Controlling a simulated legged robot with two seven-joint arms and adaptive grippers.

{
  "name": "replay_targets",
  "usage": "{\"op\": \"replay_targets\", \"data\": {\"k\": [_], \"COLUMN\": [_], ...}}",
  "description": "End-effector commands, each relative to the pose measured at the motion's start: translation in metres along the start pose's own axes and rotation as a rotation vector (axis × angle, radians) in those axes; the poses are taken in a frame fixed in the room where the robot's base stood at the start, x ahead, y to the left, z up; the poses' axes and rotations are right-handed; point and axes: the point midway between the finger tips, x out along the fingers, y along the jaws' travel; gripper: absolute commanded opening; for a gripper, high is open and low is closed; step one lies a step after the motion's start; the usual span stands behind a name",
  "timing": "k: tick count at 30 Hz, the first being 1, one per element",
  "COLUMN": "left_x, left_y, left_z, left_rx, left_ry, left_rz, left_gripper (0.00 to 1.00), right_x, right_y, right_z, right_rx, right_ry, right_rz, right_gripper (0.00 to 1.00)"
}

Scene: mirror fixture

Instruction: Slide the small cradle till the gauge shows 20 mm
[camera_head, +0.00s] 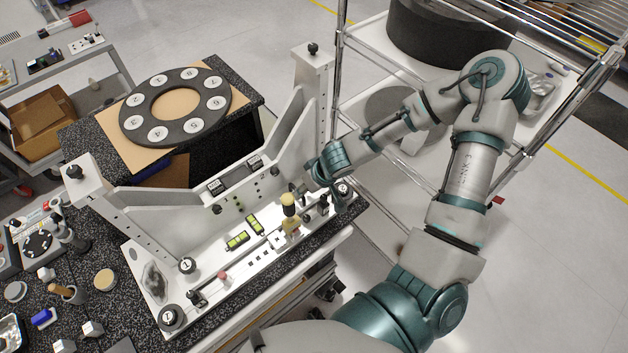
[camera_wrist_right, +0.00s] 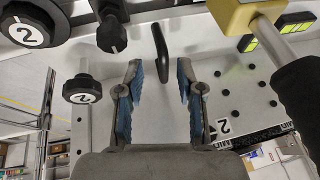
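The mirror fixture's white base plate (camera_head: 210,290) carries a cream-yellow block with a knob (camera_head: 291,224), possibly the small cradle; I cannot tell for certain. The yellow block also shows at the top of the wrist view (camera_wrist_right: 238,14), beside a metal rod. Two green-lit displays (camera_head: 237,241) sit left of it; no reading is legible. My right gripper (camera_head: 320,194) is low over the right end of the plate. In the wrist view its blue-padded fingers (camera_wrist_right: 159,82) are apart, with a black upright handle (camera_wrist_right: 160,52) just beyond the gap. My left gripper is not in view.
Black numbered knobs (camera_wrist_right: 82,92) stand close left of the right gripper in the wrist view. The fixture's tall right post (camera_head: 312,90) rises behind it. A wire-shelf rack (camera_head: 360,70) stands behind my right arm. Small loose parts crowd the bench at left (camera_head: 75,285).

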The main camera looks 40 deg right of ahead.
Motion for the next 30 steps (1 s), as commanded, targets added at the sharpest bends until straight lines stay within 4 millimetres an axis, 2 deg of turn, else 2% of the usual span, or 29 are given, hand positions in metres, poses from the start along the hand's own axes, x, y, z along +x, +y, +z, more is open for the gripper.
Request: {"op": "replay_targets", "data": {"k": [15,21,30], "left_x": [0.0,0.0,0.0], "left_y": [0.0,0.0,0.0], "left_z": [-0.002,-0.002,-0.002], "left_rx": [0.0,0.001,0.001], "left_ry": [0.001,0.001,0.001], "left_rz": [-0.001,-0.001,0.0], "left_gripper": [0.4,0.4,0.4], "right_x": [-0.087,-0.105,-0.109], "right_y": [0.002,0.003,0.002], "right_z": [-0.002,-0.001,0.001], "right_rx": [0.003,0.002,0.001], "right_ry": [0.009,0.006,0.001], "right_rz": [-0.004,-0.004,-0.004], "right_gripper": [0.37,0.37,0.37]}}
